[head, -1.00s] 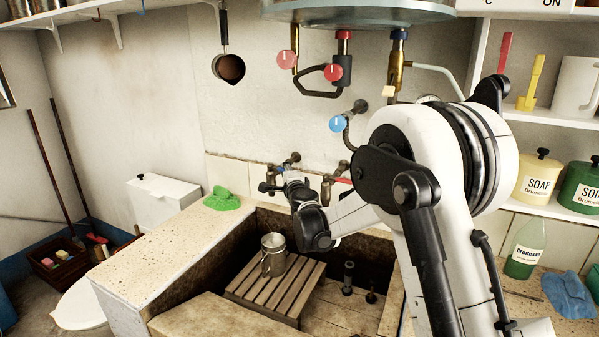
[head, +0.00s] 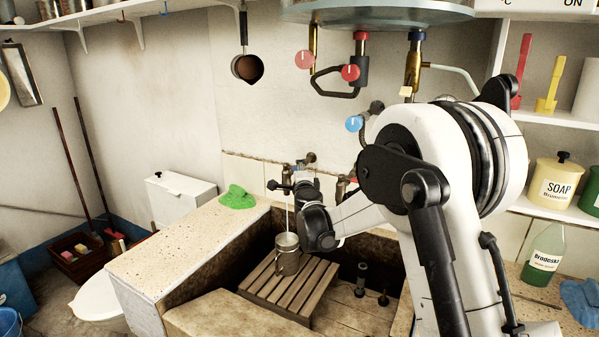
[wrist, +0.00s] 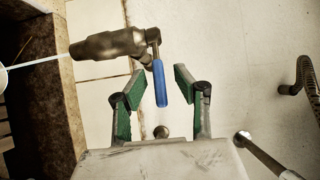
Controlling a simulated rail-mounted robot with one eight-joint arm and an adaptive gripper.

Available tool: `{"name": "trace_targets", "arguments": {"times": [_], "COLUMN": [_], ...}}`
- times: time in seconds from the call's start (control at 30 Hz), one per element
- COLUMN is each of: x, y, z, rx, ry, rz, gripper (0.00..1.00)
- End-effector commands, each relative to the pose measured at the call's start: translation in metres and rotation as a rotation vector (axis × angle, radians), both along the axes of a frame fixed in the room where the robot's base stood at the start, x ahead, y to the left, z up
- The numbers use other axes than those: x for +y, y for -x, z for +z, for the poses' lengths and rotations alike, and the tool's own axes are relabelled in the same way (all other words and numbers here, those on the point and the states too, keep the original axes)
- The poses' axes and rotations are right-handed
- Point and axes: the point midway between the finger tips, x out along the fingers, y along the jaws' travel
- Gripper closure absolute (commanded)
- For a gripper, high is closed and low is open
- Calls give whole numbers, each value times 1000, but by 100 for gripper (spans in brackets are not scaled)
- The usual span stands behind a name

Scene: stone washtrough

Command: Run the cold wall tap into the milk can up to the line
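The metal milk can (head: 287,259) stands upright on the wooden slatted rack in the stone trough. The cold wall tap (wrist: 108,44) has a blue lever (wrist: 160,83). A thin pale stream of water (head: 287,218) falls from the tap into the can's mouth; the stream (wrist: 42,61) also shows in the wrist view. My gripper (wrist: 158,90) is open, with its green-padded fingers apart on either side of the lever's end and a gap visible. In the head view my gripper (head: 302,181) is at the tap. The line and water level inside the can are not visible.
The slatted rack (head: 305,293) lies in the trough, with small upright fittings (head: 361,280) to its right. A green cloth (head: 237,197) lies on the stone ledge (head: 180,252). Other taps and pipes (head: 354,123) are on the wall close to my arm.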

Motion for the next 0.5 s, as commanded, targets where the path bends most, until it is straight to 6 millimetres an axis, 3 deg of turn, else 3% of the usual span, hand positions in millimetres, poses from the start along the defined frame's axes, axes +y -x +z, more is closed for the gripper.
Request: {"name": "trace_targets", "arguments": {"times": [0.23, 0.5], "x": [-1, -7], "y": [19, 72], "z": [0, 0], "rx": [0, 0], "ry": [0, 0], "rz": [1, 1], "gripper": [71, 71]}}
